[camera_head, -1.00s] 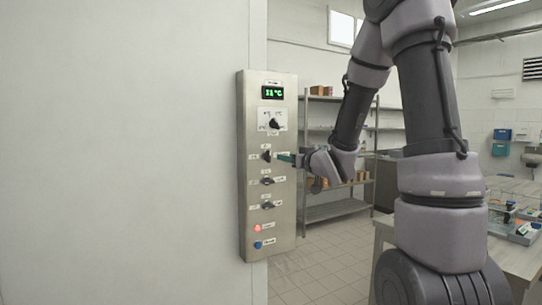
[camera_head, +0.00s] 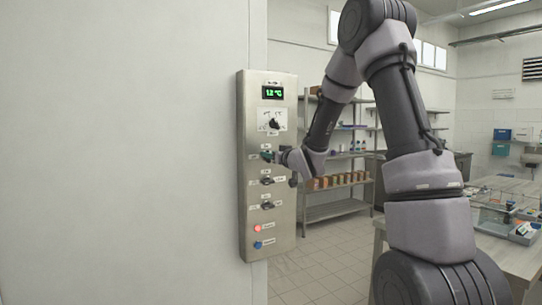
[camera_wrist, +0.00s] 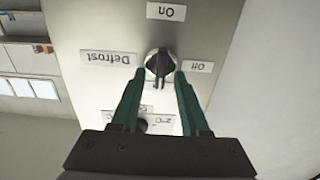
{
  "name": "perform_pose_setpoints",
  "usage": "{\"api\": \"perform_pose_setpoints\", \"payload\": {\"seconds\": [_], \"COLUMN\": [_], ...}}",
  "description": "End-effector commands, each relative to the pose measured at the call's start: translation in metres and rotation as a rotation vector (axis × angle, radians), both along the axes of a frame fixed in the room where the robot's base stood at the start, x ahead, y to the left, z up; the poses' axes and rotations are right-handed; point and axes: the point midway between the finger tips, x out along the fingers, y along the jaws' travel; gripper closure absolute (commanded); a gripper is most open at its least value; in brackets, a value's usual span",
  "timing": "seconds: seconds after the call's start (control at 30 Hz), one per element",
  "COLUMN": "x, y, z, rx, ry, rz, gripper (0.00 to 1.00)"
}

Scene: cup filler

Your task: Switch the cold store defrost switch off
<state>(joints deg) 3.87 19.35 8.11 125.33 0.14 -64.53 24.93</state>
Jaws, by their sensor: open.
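The defrost switch is a dark rotary knob (camera_wrist: 160,66) on a steel control panel (camera_head: 250,215). In the wrist view, which is upside down, a "Defrost" label (camera_wrist: 108,58) is left of it and an "Off" label (camera_wrist: 198,66) is right of it. An "On" label (camera_wrist: 166,11) is at the top. The knob's handle looks roughly upright there. My gripper (camera_wrist: 158,72) is open, its green fingers one on each side of the knob; contact cannot be told. In the head view my gripper (camera_head: 272,156) is at the panel and mostly hides this knob.
The panel also carries a green display (camera_head: 273,92), a dial above (camera_head: 274,124), two switches below (camera_head: 267,181), a red lamp (camera_head: 257,228) and a blue button (camera_head: 258,245). A shelf rack (camera_head: 335,208) stands behind, and a cluttered table (camera_head: 505,252) is at right.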

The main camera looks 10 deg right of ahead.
Motion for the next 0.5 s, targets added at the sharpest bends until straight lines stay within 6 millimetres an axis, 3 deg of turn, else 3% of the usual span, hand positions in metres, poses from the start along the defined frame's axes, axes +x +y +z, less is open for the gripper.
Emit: {"api": "perform_pose_setpoints", "payload": {"seconds": [0.17,0.2,0.3,0.5], "x": [0.0001,0.0,-0.0001,-0.0001], "y": [0.0,0.0,0.0,0.0], "z": [0.0001,0.0001,0.0002,0.0003], "rx": [0.0,0.0,0.0,-0.001], "ry": [0.0,0.0,0.0,-0.001], "rz": [0.0,0.0,0.0,0.0], "gripper": [0.55,0.63,1.0,1.0]}}
